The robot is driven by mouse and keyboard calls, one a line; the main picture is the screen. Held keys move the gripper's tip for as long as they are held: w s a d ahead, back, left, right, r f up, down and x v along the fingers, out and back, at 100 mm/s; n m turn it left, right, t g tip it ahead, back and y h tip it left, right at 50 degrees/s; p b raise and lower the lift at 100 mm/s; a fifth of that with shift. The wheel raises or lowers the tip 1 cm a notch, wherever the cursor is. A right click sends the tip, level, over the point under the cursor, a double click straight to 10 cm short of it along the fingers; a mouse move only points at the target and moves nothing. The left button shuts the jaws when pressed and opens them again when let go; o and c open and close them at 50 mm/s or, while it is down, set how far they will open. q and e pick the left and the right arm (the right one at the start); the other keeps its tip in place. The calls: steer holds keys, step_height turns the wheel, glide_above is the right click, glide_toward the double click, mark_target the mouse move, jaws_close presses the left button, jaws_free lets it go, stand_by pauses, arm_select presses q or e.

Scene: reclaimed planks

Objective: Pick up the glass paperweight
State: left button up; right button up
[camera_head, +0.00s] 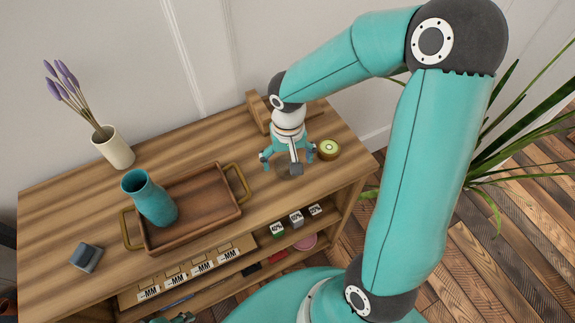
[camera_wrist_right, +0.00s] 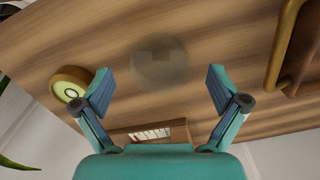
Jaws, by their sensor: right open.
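The glass paperweight (camera_wrist_right: 160,62) is a clear, round, see-through piece on the wooden top. In the head view it shows faintly under my right gripper (camera_head: 287,160), which partly covers it. My right gripper points down at the right part of the top. In the right wrist view its fingers are spread wide (camera_wrist_right: 160,86), with nothing between the pads; the paperweight lies just beyond the fingertips, roughly centred between them. I cannot tell the exact height gap. A small teal and dark part at the bottom edge of the head view may be my left gripper (camera_head: 180,318); its jaws are unclear.
A round wooden piece with a green face (camera_head: 328,149) sits close to the right of my right gripper. A wooden holder (camera_head: 258,112) stands behind it. A brown tray (camera_head: 205,218) with brass handles bears a teal vase (camera_head: 150,200). A cream flower vase (camera_head: 114,148) and grey block (camera_head: 86,257) are farther left.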

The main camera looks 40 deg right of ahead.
steer(key=shift+f, duration=0.45)
steer(key=shift+c, duration=0.2)
steer(key=c, duration=1.3)
steer(key=shift+c, duration=0.4)
steer(key=shift+r, duration=0.15)
